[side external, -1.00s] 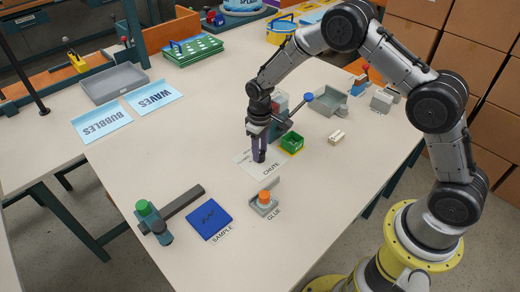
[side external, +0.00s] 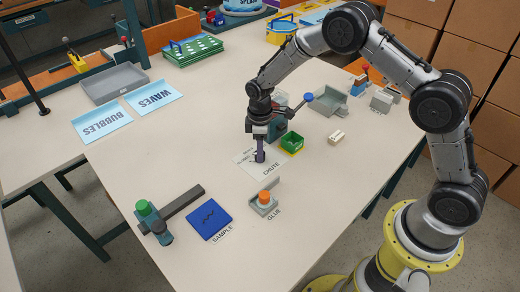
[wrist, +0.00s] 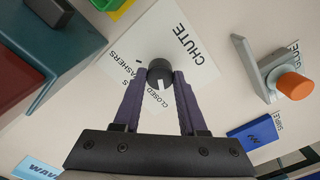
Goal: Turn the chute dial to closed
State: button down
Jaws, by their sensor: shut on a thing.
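The chute dial (wrist: 159,70) is a small dark round knob with a white mark on it, set on a white card (wrist: 190,60) lettered CHUTE, with WASHERS and CLOSED around the dial. In the wrist view the white mark points toward the bottom of the picture, near the word CLOSED, which a finger partly covers. My gripper (wrist: 160,76) has its two purple fingers shut on the dial's sides. In the side view my gripper (side external: 260,156) points straight down onto the card (side external: 270,168), and the dial is mostly hidden by the fingers.
A green bin (side external: 292,143) and a teal machine (side external: 275,132) with a blue-knobbed lever (side external: 309,97) stand close behind my gripper. The orange-topped glue holder (side external: 264,198) and blue sample pad (side external: 209,222) lie in front.

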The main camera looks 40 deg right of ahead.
dwell(0.3)
jog(key=shift+c, duration=2.3)
grip_release()
notch_tip(320, 180, up, 14)
